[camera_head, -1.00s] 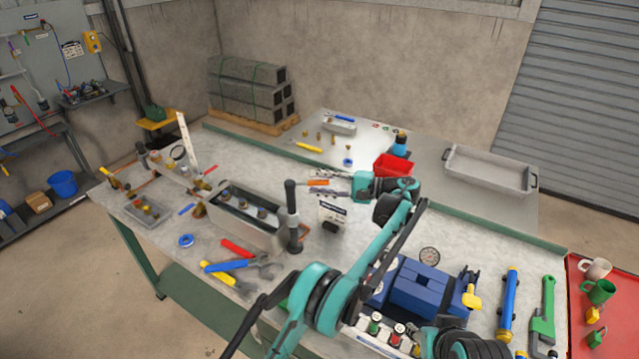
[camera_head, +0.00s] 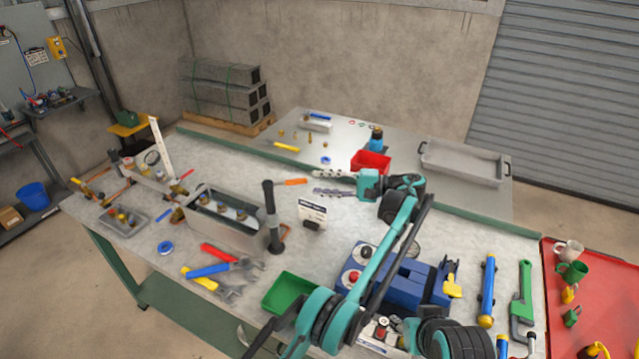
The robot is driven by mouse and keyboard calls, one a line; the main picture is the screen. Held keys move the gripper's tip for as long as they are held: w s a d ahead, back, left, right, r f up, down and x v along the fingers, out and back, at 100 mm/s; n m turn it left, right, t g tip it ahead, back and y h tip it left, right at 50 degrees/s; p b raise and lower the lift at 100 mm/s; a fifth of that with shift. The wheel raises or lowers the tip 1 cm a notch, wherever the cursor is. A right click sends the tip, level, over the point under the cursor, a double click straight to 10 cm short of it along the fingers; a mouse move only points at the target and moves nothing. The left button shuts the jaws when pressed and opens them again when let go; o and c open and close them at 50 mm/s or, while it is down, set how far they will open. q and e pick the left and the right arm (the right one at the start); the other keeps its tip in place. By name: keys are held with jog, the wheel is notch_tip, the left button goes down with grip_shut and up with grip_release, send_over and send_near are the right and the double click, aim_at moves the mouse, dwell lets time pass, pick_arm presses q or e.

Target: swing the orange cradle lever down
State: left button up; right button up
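A flat orange bar (camera_head: 296,182) lies level behind the black-topped upright post (camera_head: 272,215); it looks like the lever, but its joint to a cradle is too small to make out. A smaller orange-brown piece (camera_head: 285,233) shows at the foot of the post. My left gripper (camera_head: 325,183) reaches in over the bench with its fingers pointing left. Its two grey fingers are apart with nothing seen between them. The tips are just right of the orange bar, with a small gap in the picture. My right gripper is not in view.
A grey open box (camera_head: 225,222) stands left of the post, and a white card (camera_head: 312,211) right of it. A blue fixture (camera_head: 405,285) stands below my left arm. A red bin (camera_head: 371,162) is behind the gripper.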

pick_arm(q)
jog(key=shift+w+f, duration=0.1)
jog(key=shift+w, duration=0.15)
grip_shut()
jog(key=m+t+h+b, duration=0.3)
jog(key=m+t+h, duration=1.15)
jog(key=m, duration=1.55)
send_near(287, 183)
jog(key=s+d+f+t+y, duration=0.2)
jog(key=s+d+f+t, duration=0.1)
jog(key=s+d+f, duration=0.25)
jog(key=x, duration=1.3)
jog(key=shift+w+a+r, duration=0.25)
jog(key=shift+a+r, duration=0.05)
jog(key=shift+a, duration=0.05)
